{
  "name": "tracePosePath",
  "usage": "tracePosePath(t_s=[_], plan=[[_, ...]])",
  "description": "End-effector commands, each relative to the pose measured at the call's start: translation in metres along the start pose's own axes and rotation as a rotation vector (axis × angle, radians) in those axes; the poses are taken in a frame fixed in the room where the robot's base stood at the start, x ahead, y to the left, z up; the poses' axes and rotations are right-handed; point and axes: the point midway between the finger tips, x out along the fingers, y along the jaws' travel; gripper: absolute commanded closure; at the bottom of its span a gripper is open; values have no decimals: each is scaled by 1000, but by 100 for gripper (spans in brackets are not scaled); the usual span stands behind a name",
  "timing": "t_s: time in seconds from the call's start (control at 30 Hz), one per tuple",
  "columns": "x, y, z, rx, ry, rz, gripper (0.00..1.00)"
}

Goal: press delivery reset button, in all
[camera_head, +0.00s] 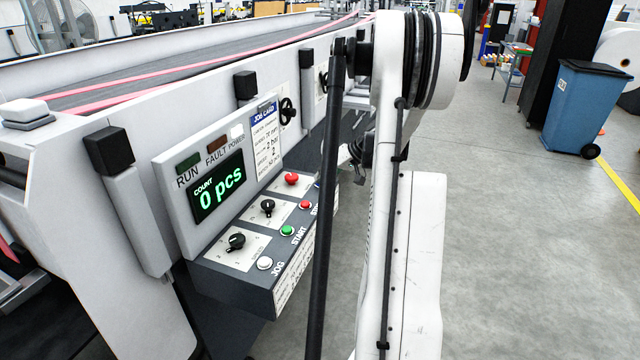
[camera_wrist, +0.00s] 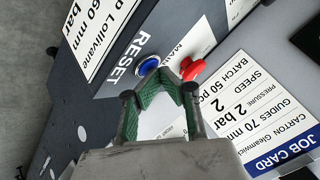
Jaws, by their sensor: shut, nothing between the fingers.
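The blue reset button (camera_wrist: 149,65) sits on the dark panel next to the white word RESET in the wrist view. My gripper (camera_wrist: 168,73) is shut and empty, with its green fingertips close beside the button, on the side toward the red knob (camera_wrist: 193,69). I cannot tell whether the tips touch the button or hover over the panel. In the head view my arm hides most of the panel's right end. The control panel (camera_head: 232,281) stands below a display (camera_head: 217,187) that reads 0 pcs.
The head view shows a green start button (camera_head: 287,230), a red stop button (camera_head: 305,204), a white jog button (camera_head: 264,263), black knobs and a red knob (camera_head: 291,179) on the panel. A job card (camera_head: 266,140) is above. The floor at right is clear up to a blue bin (camera_head: 584,108).

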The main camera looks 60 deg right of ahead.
Motion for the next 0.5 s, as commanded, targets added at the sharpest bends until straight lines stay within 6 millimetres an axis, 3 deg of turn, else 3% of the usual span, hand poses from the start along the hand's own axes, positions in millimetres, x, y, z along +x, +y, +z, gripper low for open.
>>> tracePosePath(t_s=[0.5], plan=[[-8,-6,-5,0,-1,0,100]])
